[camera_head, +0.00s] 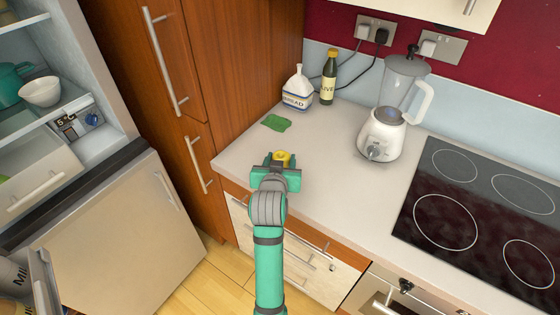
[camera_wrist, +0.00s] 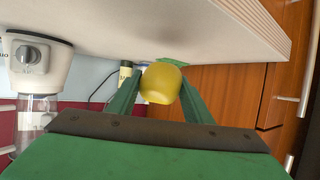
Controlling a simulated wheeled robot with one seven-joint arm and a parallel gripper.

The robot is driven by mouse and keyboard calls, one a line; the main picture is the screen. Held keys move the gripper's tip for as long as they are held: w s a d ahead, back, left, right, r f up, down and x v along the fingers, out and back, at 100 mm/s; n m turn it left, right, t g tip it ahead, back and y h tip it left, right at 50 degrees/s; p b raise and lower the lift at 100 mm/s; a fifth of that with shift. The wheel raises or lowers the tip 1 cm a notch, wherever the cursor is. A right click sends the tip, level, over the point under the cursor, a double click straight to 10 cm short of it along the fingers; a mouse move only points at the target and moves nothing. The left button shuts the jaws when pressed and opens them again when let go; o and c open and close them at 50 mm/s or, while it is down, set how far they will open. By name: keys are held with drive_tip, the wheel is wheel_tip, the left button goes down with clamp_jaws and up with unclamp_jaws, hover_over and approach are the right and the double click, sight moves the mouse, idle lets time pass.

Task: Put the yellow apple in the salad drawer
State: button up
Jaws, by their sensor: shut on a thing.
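The yellow apple (camera_wrist: 161,83) is held between the two green fingers of my gripper (camera_wrist: 160,92) in the wrist view. In the head view the apple (camera_head: 283,158) shows at the tip of my gripper (camera_head: 279,165), over the near edge of the worktop. I cannot tell how high it is above the worktop. The fridge stands open at the left. The salad drawer (camera_head: 32,182) appears to be the one with a bar handle low in the fridge, far left of my gripper. Something green shows at its left edge.
A tall wooden cupboard (camera_head: 225,60) stands between fridge and worktop (camera_head: 330,165). A green cloth (camera_head: 276,123), bread bag (camera_head: 298,90), bottle (camera_head: 329,78), blender (camera_head: 388,125) and hob (camera_head: 470,210) are on the worktop.

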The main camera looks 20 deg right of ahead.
drive_tip(key=shift+w+d+f, duration=0.3)
drive_tip(key=shift+w+f, duration=0.15)
drive_tip(key=shift+f, duration=0.2)
drive_tip(key=f, duration=0.3)
drive_tip(key=shift+w, duration=0.35)
drive_tip(key=shift+f, duration=0.1)
drive_tip(key=shift+s+d+f, duration=0.1)
drive_tip(key=shift+s+f, duration=0.05)
drive_tip(key=o, duration=1.1)
drive_tip(key=v, duration=1)
drive_tip(key=shift+s+a+f, duration=0.1)
drive_tip(key=shift+s+a, duration=0.2)
drive_tip(key=shift+a, duration=0.1)
